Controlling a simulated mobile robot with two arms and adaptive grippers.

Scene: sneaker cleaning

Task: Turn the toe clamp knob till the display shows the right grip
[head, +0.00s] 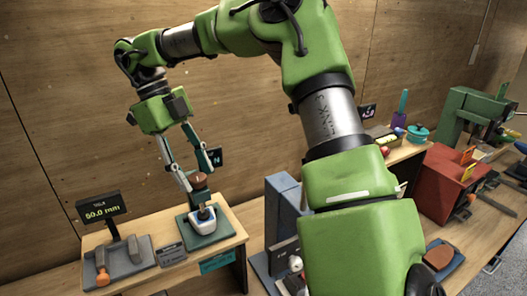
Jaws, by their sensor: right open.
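My right gripper (199,178) points down, its open fingers on either side of the brown toe clamp knob (199,181). I cannot tell if they touch it. The knob tops a dark green clamp post above a small white and blue shoe-like piece (202,224) on a green base plate (226,228). A dark display (216,158) stands behind the gripper; an "N" shows, but its number is hidden by the fingers. My left gripper is not in view.
A gauge display (101,207) reading "50.0 mm" stands left, above a grey stand (133,259) with an orange-tipped part. Small signs lie at the table's front. My right arm hides the middle. A red bin (444,185) and a green machine (470,118) stand right.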

